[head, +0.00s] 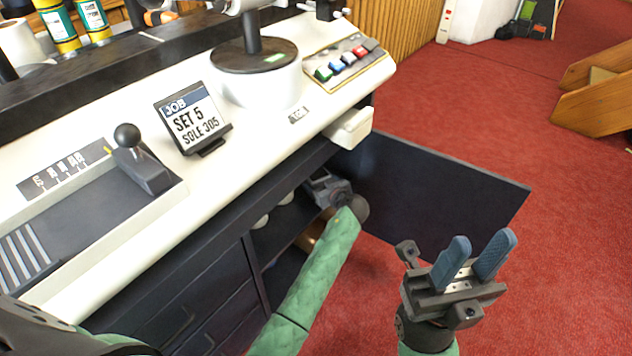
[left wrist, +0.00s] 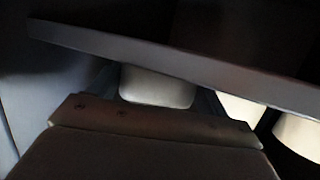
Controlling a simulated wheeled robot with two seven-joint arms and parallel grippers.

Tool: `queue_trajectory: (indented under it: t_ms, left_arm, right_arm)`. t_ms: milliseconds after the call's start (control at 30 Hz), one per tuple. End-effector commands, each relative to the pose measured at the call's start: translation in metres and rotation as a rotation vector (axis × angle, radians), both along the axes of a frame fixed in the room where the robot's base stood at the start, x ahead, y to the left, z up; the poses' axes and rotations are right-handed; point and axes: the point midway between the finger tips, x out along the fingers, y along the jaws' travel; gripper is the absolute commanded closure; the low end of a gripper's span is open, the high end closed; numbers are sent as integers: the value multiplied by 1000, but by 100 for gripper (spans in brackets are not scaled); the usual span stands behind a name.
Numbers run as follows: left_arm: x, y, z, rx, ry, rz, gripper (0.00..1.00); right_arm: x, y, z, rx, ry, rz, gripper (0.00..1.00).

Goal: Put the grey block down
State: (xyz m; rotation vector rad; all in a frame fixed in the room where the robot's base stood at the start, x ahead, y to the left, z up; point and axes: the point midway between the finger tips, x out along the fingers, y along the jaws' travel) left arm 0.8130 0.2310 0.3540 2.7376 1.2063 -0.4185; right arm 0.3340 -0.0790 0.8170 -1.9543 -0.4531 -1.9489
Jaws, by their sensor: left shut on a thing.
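My left gripper (head: 322,184) reaches into the open dark cabinet under the bench, its green-sleeved arm coming up from below. In the left wrist view a pale grey block (left wrist: 156,88) sits just beyond the gripper body, between bluish fingers, and the gripper is shut on it. A dark shelf board (left wrist: 180,62) crosses above the block and hides part of the scene. In the head view I cannot make out the block clearly, and whether it touches a surface below is hidden. My right gripper (head: 481,248) is open and empty, blue fingers apart, over the red floor.
The open cabinet door (head: 440,190) stands to the right of my left arm. White rounded things (head: 286,197) are inside the cabinet, and white ones (left wrist: 298,135) show right of the block. The bench top (head: 245,140) holds a job sign (head: 190,118) and a lever (head: 140,160).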

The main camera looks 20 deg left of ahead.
Motion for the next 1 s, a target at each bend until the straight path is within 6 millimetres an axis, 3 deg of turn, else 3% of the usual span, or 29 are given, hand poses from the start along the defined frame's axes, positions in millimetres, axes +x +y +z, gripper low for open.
queue_trajectory:
  t_ms: [333, 367, 433, 467, 1000]
  left_arm:
    - [0, -1, -4, -1, 0, -1, 54]
    - [0, 0, -2, -1, 0, -1, 17]
    - [0, 0, -2, -1, 0, -1, 3]
    - [0, 0, -2, -1, 0, -1, 1]
    - [2, 2, 3, -1, 0, -2, 1]
  right_arm:
    - [-2, -1, -1, -4, -12, 0, 64]
    - [-1, -1, 1, -4, -11, -1, 64]
    - [-1, -1, 1, -4, -11, 0, 64]
    - [-1, -1, 1, -5, -12, 0, 64]
    - [-1, -1, 4, 5, -11, 1, 64]
